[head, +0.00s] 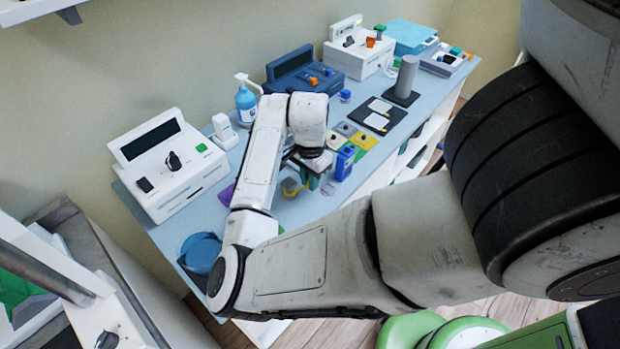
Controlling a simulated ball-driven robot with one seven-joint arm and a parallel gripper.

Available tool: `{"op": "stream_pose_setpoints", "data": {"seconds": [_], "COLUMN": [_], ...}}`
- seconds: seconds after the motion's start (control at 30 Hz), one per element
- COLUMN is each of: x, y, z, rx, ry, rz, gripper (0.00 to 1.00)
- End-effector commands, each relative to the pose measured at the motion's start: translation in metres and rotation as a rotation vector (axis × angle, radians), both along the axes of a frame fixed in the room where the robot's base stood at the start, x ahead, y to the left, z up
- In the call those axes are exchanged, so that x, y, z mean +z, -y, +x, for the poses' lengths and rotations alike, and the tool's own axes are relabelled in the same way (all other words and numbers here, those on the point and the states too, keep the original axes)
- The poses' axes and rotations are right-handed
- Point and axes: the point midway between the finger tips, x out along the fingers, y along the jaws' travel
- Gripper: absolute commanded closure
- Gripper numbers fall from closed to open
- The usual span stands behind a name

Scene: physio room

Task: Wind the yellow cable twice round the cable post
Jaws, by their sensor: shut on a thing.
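The cable post (408,75) is a grey upright cylinder on a dark square base, towards the right end of the blue table. The yellow cable (291,188) shows as a small yellow piece right beside my gripper's fingers, low over the table; most of it is hidden by my arm. My gripper (313,179) points down near the middle of the table, well to the left of and nearer than the post. It is shut on what looks like the yellow cable; the fingertips are small and partly hidden. No cable is visible round the post.
A blue box (345,163) stands just right of my gripper, with coloured pads (362,140) and a black board with white pads (378,115) beyond. White (170,165) and dark blue (303,75) devices and a pump bottle (245,102) line the back. A blue roll (201,252) lies front left.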

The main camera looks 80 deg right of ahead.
Motion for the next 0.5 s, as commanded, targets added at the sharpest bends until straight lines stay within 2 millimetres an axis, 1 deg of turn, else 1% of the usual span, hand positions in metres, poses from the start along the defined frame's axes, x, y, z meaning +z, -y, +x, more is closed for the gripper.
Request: {"op": "stream_pose_setpoints", "data": {"seconds": [0.17,0.5], "x": [0.003,0.010], "y": [0.002,0.010], "z": [-0.007,-0.029], "rx": [-0.002,-0.002], "ry": [-0.001,-0.001], "rz": [0.000,0.000], "gripper": [1.00,1.00]}}
